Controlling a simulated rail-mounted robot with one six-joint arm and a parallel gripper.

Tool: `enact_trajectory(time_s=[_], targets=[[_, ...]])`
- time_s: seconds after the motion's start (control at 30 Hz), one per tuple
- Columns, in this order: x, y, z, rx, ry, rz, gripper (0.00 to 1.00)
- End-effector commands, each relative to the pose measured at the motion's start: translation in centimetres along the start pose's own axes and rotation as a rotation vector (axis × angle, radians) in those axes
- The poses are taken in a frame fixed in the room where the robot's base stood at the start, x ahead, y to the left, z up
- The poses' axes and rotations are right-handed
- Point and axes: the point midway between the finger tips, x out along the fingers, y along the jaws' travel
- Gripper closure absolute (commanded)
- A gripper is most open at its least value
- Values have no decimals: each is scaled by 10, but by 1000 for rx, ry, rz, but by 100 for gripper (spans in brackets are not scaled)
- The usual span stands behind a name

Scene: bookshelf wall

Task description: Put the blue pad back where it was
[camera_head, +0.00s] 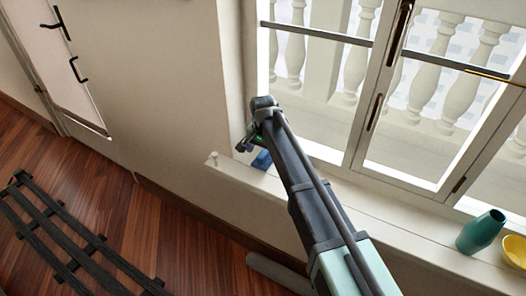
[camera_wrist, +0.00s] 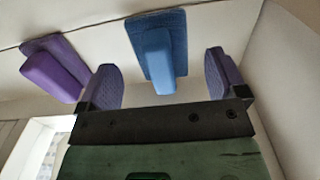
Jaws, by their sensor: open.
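The blue pad (camera_wrist: 170,28) has a flat textured base and a raised block-like grip. In the wrist view it is at the top centre, with its grip extending toward the gap between my fingers. In the head view a small part of the blue pad (camera_head: 262,160) shows on the windowsill's left end, partly hidden by my arm. My gripper (camera_wrist: 162,80) is open, its fingers spread on either side of the grip, with a gap on both sides. In the head view my gripper (camera_head: 248,142) is just above the sill end, its fingers hard to make out.
A similar purple pad (camera_wrist: 55,72) lies left of the blue one, close to my left finger. On the windowsill (camera_head: 395,235), a teal vase (camera_head: 481,231) and a yellow bowl (camera_head: 515,251) stand far right. A dark slatted rack (camera_head: 70,235) is at lower left.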

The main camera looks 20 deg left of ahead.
Motion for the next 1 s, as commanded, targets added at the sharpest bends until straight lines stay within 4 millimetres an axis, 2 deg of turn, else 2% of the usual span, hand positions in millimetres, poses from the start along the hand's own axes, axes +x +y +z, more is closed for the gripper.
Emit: enact_trajectory(time_s=[0.03,0.2,0.27,0.37,0.6,0.67,0.73,0.77,0.87,0.9,1.0], targets=[[-28,0,0,0,0,0,9],[-72,0,0,0,0,0,9],[-82,0,0,0,0,0,9],[-89,0,0,0,0,0,9],[-86,0,0,0,0,0,9],[-86,7,0,-1,0,0,9],[-86,35,-2,-6,0,0,9],[-86,55,-2,-10,0,1,9],[-86,155,2,-39,-1,1,9],[-86,202,9,-57,-2,1,9],[-86,301,37,-101,-3,0,9]])
